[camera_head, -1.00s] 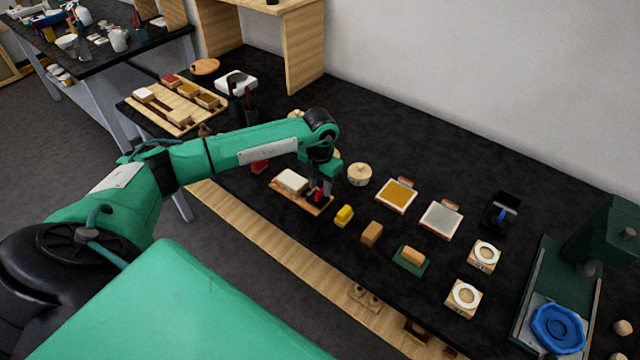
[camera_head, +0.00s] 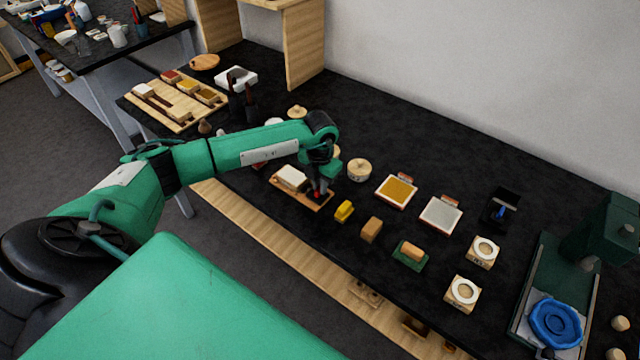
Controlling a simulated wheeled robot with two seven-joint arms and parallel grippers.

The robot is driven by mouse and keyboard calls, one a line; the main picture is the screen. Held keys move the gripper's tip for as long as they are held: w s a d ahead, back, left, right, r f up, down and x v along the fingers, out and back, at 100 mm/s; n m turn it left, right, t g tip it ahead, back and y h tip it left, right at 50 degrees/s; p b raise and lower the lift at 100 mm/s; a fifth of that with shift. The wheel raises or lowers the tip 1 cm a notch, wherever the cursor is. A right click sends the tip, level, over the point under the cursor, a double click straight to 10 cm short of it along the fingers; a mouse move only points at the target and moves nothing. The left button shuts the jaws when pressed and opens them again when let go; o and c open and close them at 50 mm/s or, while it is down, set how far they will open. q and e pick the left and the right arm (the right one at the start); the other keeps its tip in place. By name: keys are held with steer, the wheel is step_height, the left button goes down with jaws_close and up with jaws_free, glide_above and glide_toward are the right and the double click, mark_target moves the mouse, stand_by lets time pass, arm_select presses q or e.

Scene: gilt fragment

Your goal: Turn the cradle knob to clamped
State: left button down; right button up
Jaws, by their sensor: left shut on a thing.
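The cradle (camera_head: 284,198) is a small wooden board on the black bench, with a white block (camera_head: 291,177) lying on it. A small red knob (camera_head: 317,195) sits at the cradle's right end. My left gripper (camera_head: 318,190) points down over that end, its jaws shut on the red knob. The fingers hide much of the knob, so its exact angle cannot be read. My right gripper is not in view.
Right of the cradle are a yellow block (camera_head: 344,211), a brown block (camera_head: 372,229) and a round wooden lid (camera_head: 359,169). A green press (camera_head: 600,240) stands at the far right. A wooden tray of blocks (camera_head: 172,118) lies left.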

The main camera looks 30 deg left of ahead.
arm_select(q)
steer(key=n+b, duration=0.2)
steer(key=n, duration=0.2)
steer(key=shift+n, duration=0.4)
steer(key=n+b, duration=0.1)
steer(key=n, duration=0.8)
steer(key=shift+b, duration=0.35)
steer(key=shift+n, duration=1.8)
steer(key=shift+r, duration=0.1)
steer(key=c, duration=1.4)
jaws_free()
steer(key=shift+c, duration=0.2)
